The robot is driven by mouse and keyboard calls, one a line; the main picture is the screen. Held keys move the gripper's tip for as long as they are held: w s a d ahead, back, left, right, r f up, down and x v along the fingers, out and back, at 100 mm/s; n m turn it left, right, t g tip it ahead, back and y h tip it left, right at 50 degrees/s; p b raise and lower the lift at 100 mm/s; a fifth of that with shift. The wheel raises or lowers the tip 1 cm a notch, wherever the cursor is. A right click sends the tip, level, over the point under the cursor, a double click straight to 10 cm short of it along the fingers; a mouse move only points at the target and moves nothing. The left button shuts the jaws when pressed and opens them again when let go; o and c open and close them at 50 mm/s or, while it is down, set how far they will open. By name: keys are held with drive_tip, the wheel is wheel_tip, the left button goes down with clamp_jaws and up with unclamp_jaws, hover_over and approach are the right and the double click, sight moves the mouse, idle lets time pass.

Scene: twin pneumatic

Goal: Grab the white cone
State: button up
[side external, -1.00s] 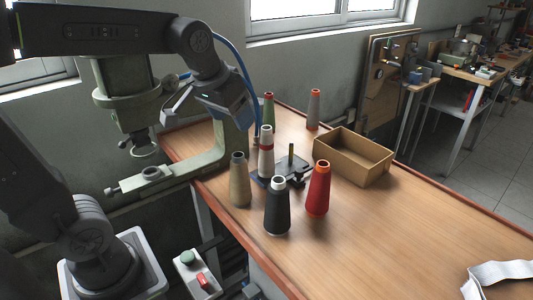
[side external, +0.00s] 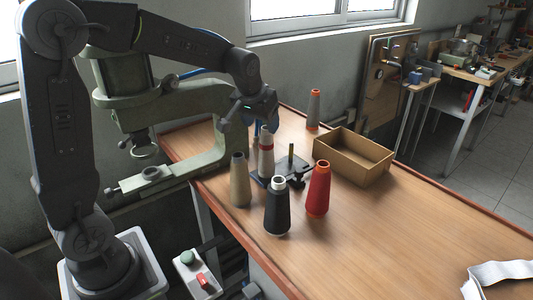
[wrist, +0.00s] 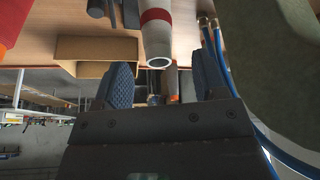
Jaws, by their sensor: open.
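The white cone (side external: 266,158), with a red band, stands upright on the table among other cones. In the wrist view its open white top (wrist: 158,50) points toward the camera, between the fingers in the picture. My gripper (side external: 262,122) is at the top of this cone in the side view, partly merging with the dark background. In the wrist view my gripper (wrist: 162,68) has two blue-grey fingers spread apart, with nothing held. Whether a finger touches the cone cannot be told.
A tan cone (side external: 240,180), a black cone (side external: 277,208) and a red cone (side external: 318,190) stand close in front. A fixture with a peg (side external: 291,160) and a cardboard box (side external: 365,172) are to the right. A green machine (side external: 205,155) stands left.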

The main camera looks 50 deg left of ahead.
sight(267, 133)
drive_tip(key=x, duration=0.5)
drive_tip(key=shift+w+d, duration=0.1)
drive_tip(key=shift+w, duration=0.2)
drive_tip(key=c, duration=1.2)
